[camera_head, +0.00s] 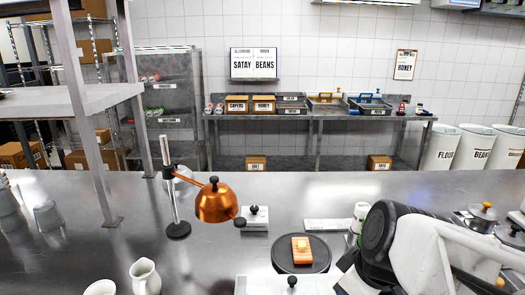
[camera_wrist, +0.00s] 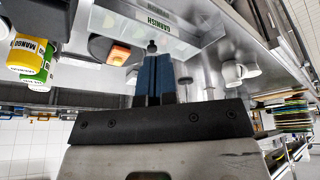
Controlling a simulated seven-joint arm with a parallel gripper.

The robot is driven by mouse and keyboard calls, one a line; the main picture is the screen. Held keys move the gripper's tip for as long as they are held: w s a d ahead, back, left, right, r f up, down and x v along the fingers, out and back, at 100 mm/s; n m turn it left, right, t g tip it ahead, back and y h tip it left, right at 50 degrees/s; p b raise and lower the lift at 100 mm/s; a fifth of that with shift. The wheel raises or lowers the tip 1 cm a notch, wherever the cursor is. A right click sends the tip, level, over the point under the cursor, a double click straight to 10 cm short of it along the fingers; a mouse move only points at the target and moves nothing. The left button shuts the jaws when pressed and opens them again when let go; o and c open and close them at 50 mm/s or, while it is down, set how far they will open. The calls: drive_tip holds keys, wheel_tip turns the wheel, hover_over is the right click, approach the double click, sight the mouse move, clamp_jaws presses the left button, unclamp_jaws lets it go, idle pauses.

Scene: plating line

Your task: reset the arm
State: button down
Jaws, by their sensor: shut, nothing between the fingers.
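My gripper (camera_wrist: 153,80) shows in the wrist view with its two blue fingers together and nothing between them. It hangs over the steel counter, near a bin labelled GARNISH (camera_wrist: 160,32). In the head view my white and black arm fills the lower right, and the fingers cannot be made out there.
An orange block of food (camera_head: 302,249) lies on a dark round plate (camera_head: 283,264). A copper heat lamp (camera_head: 215,203) stands left of it. White jugs (camera_head: 145,276) stand at the front left. Cans, one labelled MANGO (camera_wrist: 25,55), stand close to my gripper.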

drive_tip(key=d+m+h, duration=0.1)
drive_tip(key=m, duration=0.2)
drive_tip(key=s+d+r+m+h, duration=0.1)
drive_tip(key=m, duration=0.2)
drive_tip(key=s+d+r+m, duration=0.1)
drive_tip(key=m, duration=0.2)
drive_tip(key=shift+s+r+g+h, duration=0.2)
drive_tip(key=shift+g+h, duration=0.1)
drive_tip(key=shift+h, duration=0.1)
